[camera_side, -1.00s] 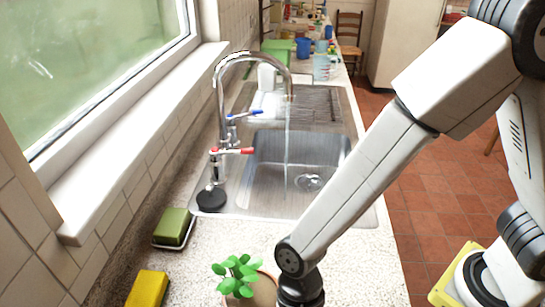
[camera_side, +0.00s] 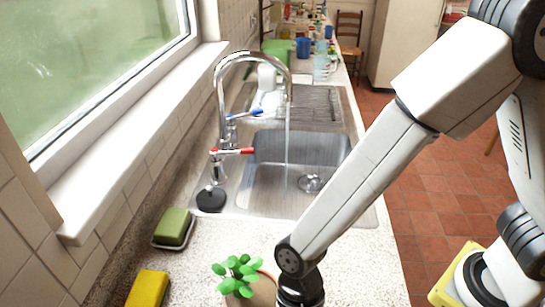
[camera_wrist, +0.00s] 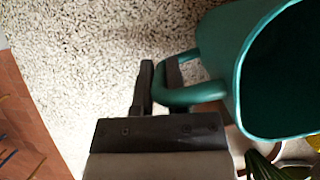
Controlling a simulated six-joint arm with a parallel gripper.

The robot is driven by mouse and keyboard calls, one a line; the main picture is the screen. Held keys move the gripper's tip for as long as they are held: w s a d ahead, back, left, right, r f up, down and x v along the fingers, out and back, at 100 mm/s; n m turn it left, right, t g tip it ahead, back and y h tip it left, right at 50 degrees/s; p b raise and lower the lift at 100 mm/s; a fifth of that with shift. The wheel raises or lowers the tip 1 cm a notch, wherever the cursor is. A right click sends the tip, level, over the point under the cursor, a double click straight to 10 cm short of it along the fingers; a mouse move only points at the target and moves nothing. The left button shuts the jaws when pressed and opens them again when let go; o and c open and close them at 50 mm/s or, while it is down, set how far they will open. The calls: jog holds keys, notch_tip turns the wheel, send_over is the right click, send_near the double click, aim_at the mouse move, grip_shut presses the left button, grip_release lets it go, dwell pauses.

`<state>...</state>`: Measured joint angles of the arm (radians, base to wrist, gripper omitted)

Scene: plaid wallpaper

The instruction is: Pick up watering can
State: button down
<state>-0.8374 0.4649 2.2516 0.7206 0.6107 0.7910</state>
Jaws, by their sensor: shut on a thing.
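A dark green watering can (camera_wrist: 232,60) shows at the right of the wrist view, its open top facing the camera. Its curved handle (camera_wrist: 190,93) reaches left to my gripper (camera_wrist: 160,75). My gripper's two dark fingers are shut on the handle, one finger partly hidden behind it. Whether the can rests on the counter or hangs just above it, I cannot tell. In the side view the watering can and my fingers are out of sight below the picture edge; only my arm and wrist show.
A potted plant (camera_side: 238,275) stands on the speckled counter (camera_side: 215,240) beside my wrist. A green sponge on a dish (camera_side: 173,227) and a yellow block (camera_side: 147,289) lie to the left. The sink (camera_side: 265,190) has water running from the tap (camera_side: 222,90).

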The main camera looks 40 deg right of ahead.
jog(key=shift+r, duration=0.15)
dwell(0.7)
notch_tip(320, 180, up, 18)
dwell(0.8)
dwell(0.5)
